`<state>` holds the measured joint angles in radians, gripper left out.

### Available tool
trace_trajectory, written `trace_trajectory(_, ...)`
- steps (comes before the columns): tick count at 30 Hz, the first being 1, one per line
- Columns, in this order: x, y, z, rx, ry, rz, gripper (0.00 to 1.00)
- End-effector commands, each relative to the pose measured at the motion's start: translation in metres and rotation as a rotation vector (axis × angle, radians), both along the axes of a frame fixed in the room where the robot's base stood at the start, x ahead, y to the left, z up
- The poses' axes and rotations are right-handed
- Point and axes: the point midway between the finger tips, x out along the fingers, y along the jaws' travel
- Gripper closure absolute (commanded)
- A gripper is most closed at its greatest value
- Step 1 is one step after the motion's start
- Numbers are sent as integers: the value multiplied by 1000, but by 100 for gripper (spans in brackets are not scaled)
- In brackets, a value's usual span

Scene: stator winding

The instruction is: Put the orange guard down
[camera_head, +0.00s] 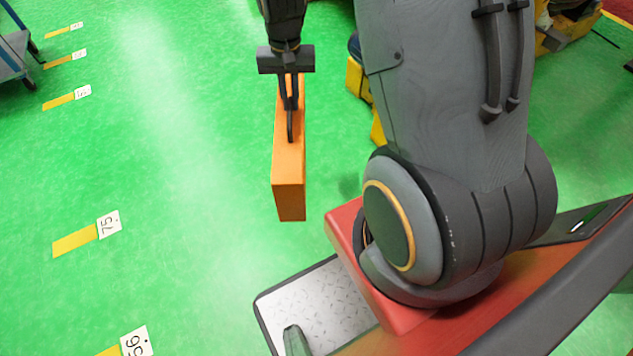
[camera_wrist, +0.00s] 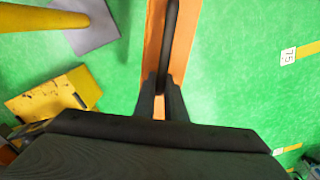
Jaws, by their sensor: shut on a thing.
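The orange guard (camera_head: 289,165) is a long orange block with a dark handle (camera_head: 291,125) on its upper face. It hangs below my gripper (camera_head: 289,98) in the head view, over the green floor. My gripper is shut on the handle. In the wrist view the guard (camera_wrist: 180,60) runs away from the fingers (camera_wrist: 162,100), its near part hidden behind my gripper. How high the guard is above the floor is hard to tell.
Yellow floor marks with number cards, such as 75 (camera_head: 108,224), lie at the left on open green floor. Yellow equipment (camera_head: 357,80) stands behind my arm. The wrist view shows a yellow post on a grey base plate (camera_wrist: 92,30) and a yellow block (camera_wrist: 50,95). A blue cart (camera_head: 14,50) is at upper left.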

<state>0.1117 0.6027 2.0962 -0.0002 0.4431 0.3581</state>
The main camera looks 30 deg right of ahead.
Motion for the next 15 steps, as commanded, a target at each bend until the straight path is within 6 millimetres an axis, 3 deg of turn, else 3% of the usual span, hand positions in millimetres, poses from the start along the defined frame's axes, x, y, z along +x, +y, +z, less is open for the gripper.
trace_trajectory(1, 6, -4, -14, 0, -2, -29, 100)
trace_trajectory(15, 39, -40, -88, 0, -2, -308, 100)
